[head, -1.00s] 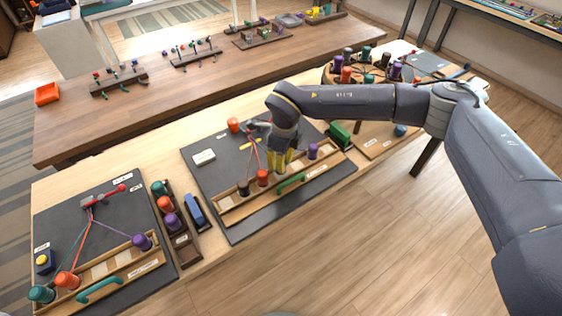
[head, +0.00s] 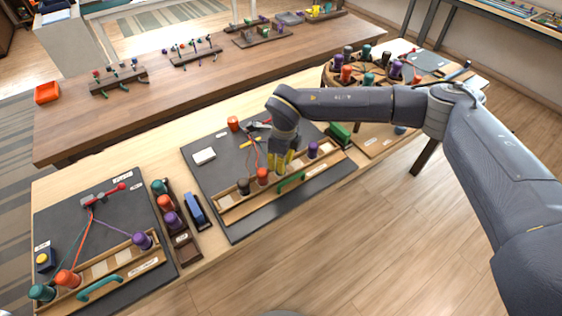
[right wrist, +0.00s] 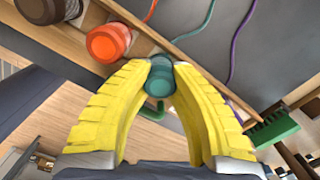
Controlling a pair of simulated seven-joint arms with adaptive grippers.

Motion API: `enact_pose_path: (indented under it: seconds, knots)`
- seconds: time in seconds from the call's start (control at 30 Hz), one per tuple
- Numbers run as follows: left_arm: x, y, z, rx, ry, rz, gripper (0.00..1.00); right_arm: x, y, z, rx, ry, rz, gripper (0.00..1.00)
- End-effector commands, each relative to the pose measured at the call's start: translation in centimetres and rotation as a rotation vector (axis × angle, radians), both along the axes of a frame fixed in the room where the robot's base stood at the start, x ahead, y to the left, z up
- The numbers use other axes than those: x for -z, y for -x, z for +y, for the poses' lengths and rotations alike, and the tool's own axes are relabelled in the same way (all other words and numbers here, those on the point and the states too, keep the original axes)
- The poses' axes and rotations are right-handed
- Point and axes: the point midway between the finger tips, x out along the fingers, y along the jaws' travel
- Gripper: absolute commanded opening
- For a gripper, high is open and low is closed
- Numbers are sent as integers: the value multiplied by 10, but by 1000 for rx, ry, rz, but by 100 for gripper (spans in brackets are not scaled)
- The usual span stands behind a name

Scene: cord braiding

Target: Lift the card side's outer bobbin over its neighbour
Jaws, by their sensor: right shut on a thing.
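The middle board carries a wooden bobbin rack (head: 228,204). On it stand a dark bobbin (head: 243,186) at the left end, an orange bobbin (head: 262,177) beside it and a purple bobbin (head: 313,150) towards the right. My right gripper (head: 283,163) points down between the orange and purple bobbins. In the right wrist view its yellow fingers (right wrist: 160,68) are shut on a teal bobbin (right wrist: 160,82), which my gripper hides in the head view. The orange bobbin (right wrist: 108,42) and dark bobbin (right wrist: 42,8) stand apart from the fingers. A white card (head: 204,156) lies on the board's left part.
A green brush (head: 340,134) lies right of the rack, and a green handle (head: 291,182) is on its front. A small rack of bobbins (head: 165,203) and a blue object (head: 195,208) stand left of the board. A round bobbin stand (head: 368,70) is at the back right.

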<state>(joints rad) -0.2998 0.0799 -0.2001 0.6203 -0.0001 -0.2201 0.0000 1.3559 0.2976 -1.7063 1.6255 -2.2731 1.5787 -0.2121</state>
Motion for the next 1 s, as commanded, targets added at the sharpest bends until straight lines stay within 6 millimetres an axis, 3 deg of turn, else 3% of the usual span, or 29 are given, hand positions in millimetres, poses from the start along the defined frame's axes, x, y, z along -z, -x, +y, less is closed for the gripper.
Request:
enact_pose_path:
  seconds: [0.47,0.5,0.67,1.0]
  knots:
    - [0,0,0,0,0,0,100,3,0,0,0,0,0,0]
    - [0,0,0,0,0,0,100,3,0,0,0,0,0,25]
    - [0,0,0,0,0,0,100,3,0,0,0,0,0,44]
    - [0,1,3,-1,-2,1,100,0,0,0,0,0,-1,45]
